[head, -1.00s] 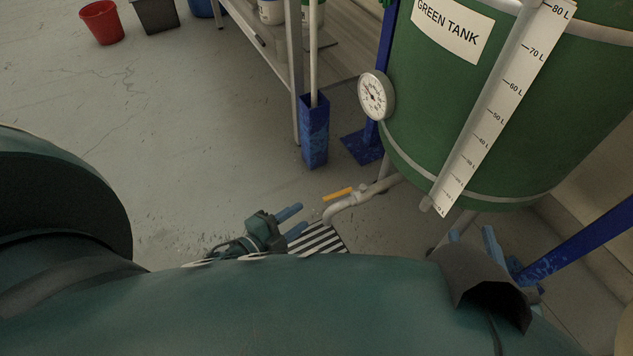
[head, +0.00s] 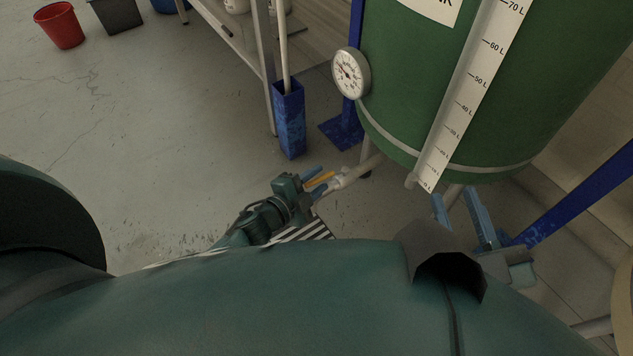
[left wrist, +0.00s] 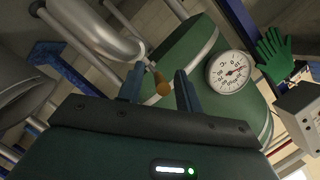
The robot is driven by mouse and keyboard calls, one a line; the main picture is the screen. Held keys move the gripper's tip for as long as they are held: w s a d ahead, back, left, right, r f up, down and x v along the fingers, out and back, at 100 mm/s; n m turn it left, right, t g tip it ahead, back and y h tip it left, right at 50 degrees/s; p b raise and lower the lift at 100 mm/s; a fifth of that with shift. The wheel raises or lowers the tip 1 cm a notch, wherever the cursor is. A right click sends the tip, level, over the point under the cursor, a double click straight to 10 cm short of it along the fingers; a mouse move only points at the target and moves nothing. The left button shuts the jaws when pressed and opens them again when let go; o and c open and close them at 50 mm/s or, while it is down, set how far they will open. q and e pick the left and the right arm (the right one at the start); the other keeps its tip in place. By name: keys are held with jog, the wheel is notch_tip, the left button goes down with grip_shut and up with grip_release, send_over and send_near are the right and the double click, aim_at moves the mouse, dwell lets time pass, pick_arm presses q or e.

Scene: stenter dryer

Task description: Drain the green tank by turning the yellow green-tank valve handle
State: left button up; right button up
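The green tank (head: 480,90) stands at the upper right with a white litre scale (head: 466,95) on its side. Its drain pipe (head: 357,172) comes out low on the left and carries the yellow valve handle (head: 319,181). My left gripper (head: 318,180) is open, with a blue finger on either side of the handle. The left wrist view shows the handle (left wrist: 162,86) end-on between the spread fingers (left wrist: 160,82); I see no clear contact. My right gripper (head: 458,206) is open and empty below the tank. The pipe's outlet is hidden behind my left gripper.
A round gauge (head: 350,74) sits on the tank's left side. A blue post (head: 290,120) and a shelf rack (head: 235,35) stand left of the tank. A black-and-white striped plate (head: 303,231) lies below my left gripper. The floor to the left is clear up to a red bucket (head: 60,26).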

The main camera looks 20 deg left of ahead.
pick_arm(q)
jog(key=shift+w+d, duration=0.1)
jog(key=shift+w, duration=0.15)
grip_shut()
dwell(0.5)
